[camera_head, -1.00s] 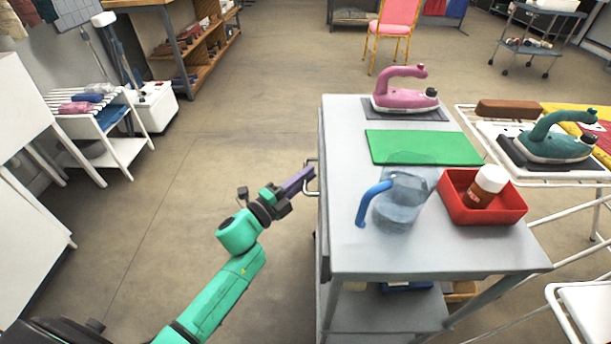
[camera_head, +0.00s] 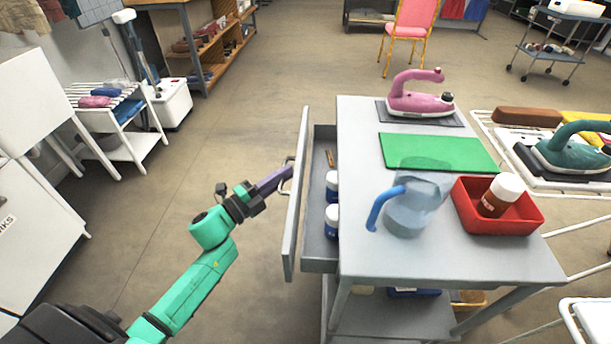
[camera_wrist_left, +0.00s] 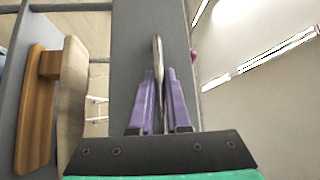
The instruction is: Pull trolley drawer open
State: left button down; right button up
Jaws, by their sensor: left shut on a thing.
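The grey trolley (camera_head: 355,255) stands right of centre in the head view. Its drawer (camera_head: 296,215) is pulled partway out to the left, with blue-and-white jars (camera_head: 331,222) and a small brown item (camera_head: 330,158) visible inside. My left gripper (camera_head: 284,177) is at the outer face of the drawer front, its purple fingers shut on the drawer handle (camera_head: 290,168). In the left wrist view the purple fingers (camera_wrist_left: 159,78) close on both sides of the thin handle bar (camera_wrist_left: 157,48), in front of the grey drawer front (camera_wrist_left: 128,50). My right gripper is not in view.
On the trolley top are a pink iron (camera_head: 420,100), a green mat (camera_head: 440,152), a clear jug with blue handle (camera_head: 410,210), and a red tray (camera_head: 515,222) with a brown bottle (camera_head: 497,200). Open floor lies left of the drawer; a white rack (camera_head: 130,140) is farther left.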

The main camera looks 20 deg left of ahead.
pick_arm(q)
jog(key=s+a+b, duration=0.1)
jog(key=s+a, duration=0.2)
jog(key=a, duration=0.9)
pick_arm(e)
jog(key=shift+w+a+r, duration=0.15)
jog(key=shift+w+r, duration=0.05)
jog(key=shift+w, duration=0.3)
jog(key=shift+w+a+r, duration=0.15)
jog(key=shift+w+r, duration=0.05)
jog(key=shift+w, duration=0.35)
pick_arm(q)
jog(key=c, duration=1.2)
grip_release()
jog(key=shift+o, duration=0.2)
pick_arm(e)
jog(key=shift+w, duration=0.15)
pick_arm(q)
jog(key=shift+s+a, duration=0.15)
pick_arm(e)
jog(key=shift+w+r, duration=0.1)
